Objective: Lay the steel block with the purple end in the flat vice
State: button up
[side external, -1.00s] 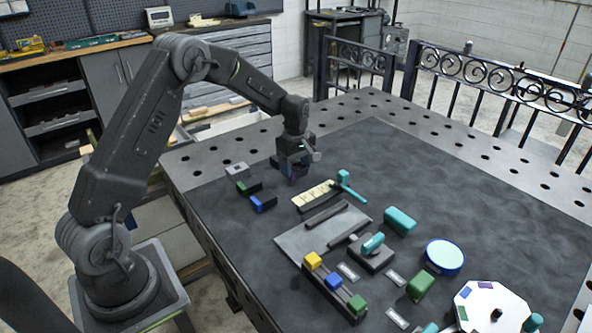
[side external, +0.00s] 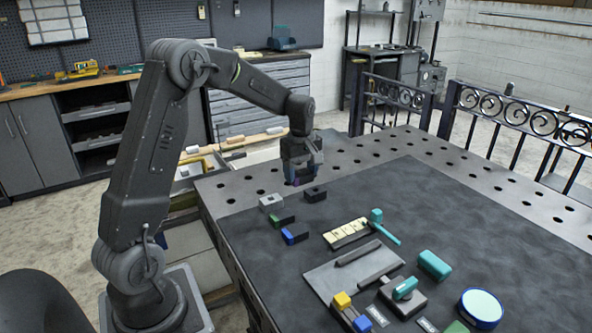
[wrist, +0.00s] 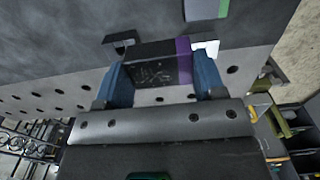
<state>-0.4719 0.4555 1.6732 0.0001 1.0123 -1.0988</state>
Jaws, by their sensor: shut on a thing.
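My gripper (side external: 302,176) is shut on the steel block with the purple end. In the wrist view the dark block (wrist: 150,66) sits between the two blue fingers, its purple end (wrist: 184,60) at the right finger. In the side view only a little purple (side external: 296,183) shows under the gripper, near the table's back left edge. A flat grey plate (side external: 325,280) with two parallel dark bars (side external: 358,252), which looks like the flat vice, lies to the right and nearer the camera. The space between its bars looks empty. My gripper is well apart from it.
Near my gripper stand a light grey block (side external: 271,202), a dark block (side external: 315,194), a green-ended block (side external: 281,222) and a blue-ended block (side external: 294,235). A cream strip (side external: 346,233) and teal-handled tool (side external: 383,226) lie behind the plate.

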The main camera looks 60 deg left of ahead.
jog(key=w+d+f, duration=0.1)
jog(key=w+d, duration=0.2)
jog(key=d, duration=0.9)
send_near(368, 267)
jog(key=shift+f, duration=3)
jog(key=shift+f, duration=0.3)
jog(key=o, duration=1.4)
jog(key=shift+f, duration=0.1)
jog(key=shift+c, duration=0.2)
jog(key=shift+o, duration=0.4)
notch_tip(368, 267, up, 7)
